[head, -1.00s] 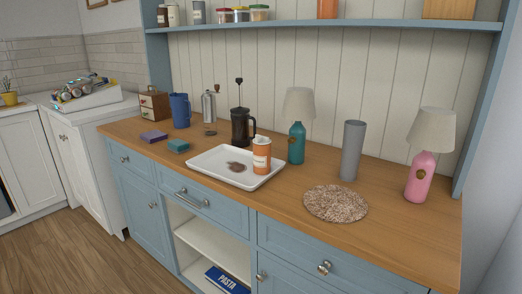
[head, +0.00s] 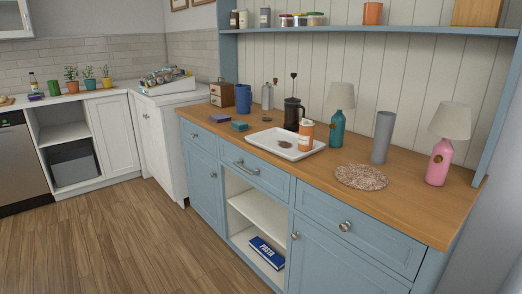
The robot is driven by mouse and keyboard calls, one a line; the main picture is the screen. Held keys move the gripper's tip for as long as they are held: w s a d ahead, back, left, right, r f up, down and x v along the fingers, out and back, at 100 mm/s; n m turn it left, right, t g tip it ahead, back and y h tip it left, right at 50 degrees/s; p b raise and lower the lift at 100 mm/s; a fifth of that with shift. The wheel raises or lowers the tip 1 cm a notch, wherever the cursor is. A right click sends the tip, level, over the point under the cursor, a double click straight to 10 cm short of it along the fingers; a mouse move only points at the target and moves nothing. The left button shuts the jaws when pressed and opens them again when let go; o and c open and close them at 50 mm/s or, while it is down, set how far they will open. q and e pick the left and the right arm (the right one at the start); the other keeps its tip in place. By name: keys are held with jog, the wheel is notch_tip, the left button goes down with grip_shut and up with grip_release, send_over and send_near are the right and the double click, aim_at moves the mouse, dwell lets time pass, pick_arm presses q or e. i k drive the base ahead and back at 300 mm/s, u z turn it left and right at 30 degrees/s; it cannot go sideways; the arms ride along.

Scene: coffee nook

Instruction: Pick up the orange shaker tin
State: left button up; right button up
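An orange cylindrical tin (head: 372,14) stands upright on the wall shelf above the counter, right of the small jars. A second orange container with a pale label (head: 306,136) stands upright at the right end of the white tray on the wooden counter. I cannot tell for sure which of the two is the shaker tin. Neither of my grippers is in view.
A white tray (head: 262,142) with a dark spill holds the labelled container. Around it stand a black French press (head: 293,115), a teal lamp (head: 337,127), a grey cylinder (head: 383,137) and a pink lamp (head: 439,162). The wooden floor (head: 110,235) is clear.

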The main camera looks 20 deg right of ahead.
aim_at(306, 133)
jog(key=u, duration=0.6)
jog(key=k, duration=0.2)
jog(key=z, duration=1.45)
jog(key=i, duration=0.9)
jog(key=u, duration=0.15)
